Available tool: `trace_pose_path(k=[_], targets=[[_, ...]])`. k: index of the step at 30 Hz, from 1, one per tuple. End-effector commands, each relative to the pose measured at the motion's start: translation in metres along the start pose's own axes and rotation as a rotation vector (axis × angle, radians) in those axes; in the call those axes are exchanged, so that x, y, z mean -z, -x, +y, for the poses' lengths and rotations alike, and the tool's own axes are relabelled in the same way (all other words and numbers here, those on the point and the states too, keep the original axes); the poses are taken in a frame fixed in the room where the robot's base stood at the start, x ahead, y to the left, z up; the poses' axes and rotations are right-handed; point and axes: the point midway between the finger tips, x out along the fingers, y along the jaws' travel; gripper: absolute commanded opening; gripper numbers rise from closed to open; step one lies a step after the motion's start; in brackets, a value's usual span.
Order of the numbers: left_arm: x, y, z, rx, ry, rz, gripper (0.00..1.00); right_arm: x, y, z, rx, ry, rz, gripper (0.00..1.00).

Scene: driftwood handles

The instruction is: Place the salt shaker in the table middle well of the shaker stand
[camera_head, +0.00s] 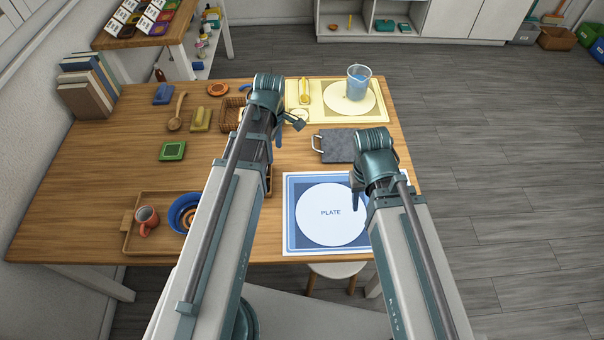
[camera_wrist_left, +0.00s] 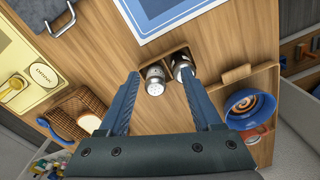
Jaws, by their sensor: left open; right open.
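My left gripper (camera_head: 288,130) is open above the table; its two blue fingers (camera_wrist_left: 160,74) spread in the left wrist view. Between them is a pale shaker with a metallic cap (camera_wrist_left: 155,79). A second, darker shaker (camera_wrist_left: 183,67) is just right of it, near the right fingertip. I cannot read which one is salt. Both are at the brown shaker stand (camera_wrist_left: 176,53); its wells are mostly hidden. In the head view my left arm covers most of the stand, with an edge showing (camera_head: 268,182).
The PLATE placemat (camera_head: 290,240) lies right of the stand. A wooden tray (camera_head: 133,243) with a mug (camera_head: 146,220) and blue bowl (camera_head: 182,212) is left. A basket (camera_head: 231,112), slate board (camera_head: 337,145) and yellow placemat (camera_head: 376,108) are farther back.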

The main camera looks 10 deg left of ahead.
Motion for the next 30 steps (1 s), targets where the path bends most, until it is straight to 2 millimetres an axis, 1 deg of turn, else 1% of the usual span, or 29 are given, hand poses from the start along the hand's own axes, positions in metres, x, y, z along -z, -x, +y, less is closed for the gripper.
trace_pose_path(k=[1,2,3,5,6,10,12,15,18,21,30], targets=[[-0.028,0.000,-0.014,0.006,-0.185,0.008,0.66,0.000,0.000,0.000,0.000,0.000,0.000,0.44],[-0.040,0.001,-0.019,0.010,-0.298,0.012,0.66,0.000,0.000,0.000,0.000,0.000,0.000,0.44],[-0.057,0.001,-0.026,0.016,-0.447,0.016,0.66,0.000,0.000,0.000,0.000,0.000,0.000,0.44],[-0.080,0.001,-0.038,0.026,-0.670,0.023,0.66,0.000,0.000,0.000,0.000,0.000,0.000,0.44],[-0.094,0.001,-0.046,0.033,-0.813,0.028,0.66,0.000,0.000,0.000,0.000,0.000,0.000,0.44],[-0.131,0.002,-0.071,0.055,-1.229,0.037,0.66,0.000,0.000,0.000,0.000,0.000,0.000,0.44],[-0.145,0.002,-0.082,0.066,-1.407,0.040,0.66,0.000,0.000,0.000,0.000,0.000,0.000,0.44],[-0.159,0.003,-0.093,0.080,-1.598,0.043,0.66,0.000,0.000,0.000,0.000,0.000,0.000,0.44],[-0.167,0.003,-0.100,0.089,-1.713,0.044,0.66,0.000,0.000,0.000,0.000,0.000,0.000,0.44],[-0.170,0.003,-0.102,0.093,-1.761,0.044,0.66,0.000,0.000,0.000,0.000,0.000,0.000,0.44],[-0.170,0.003,-0.102,0.093,-1.768,0.044,0.66,0.000,0.000,0.000,0.000,0.000,0.000,0.44]])
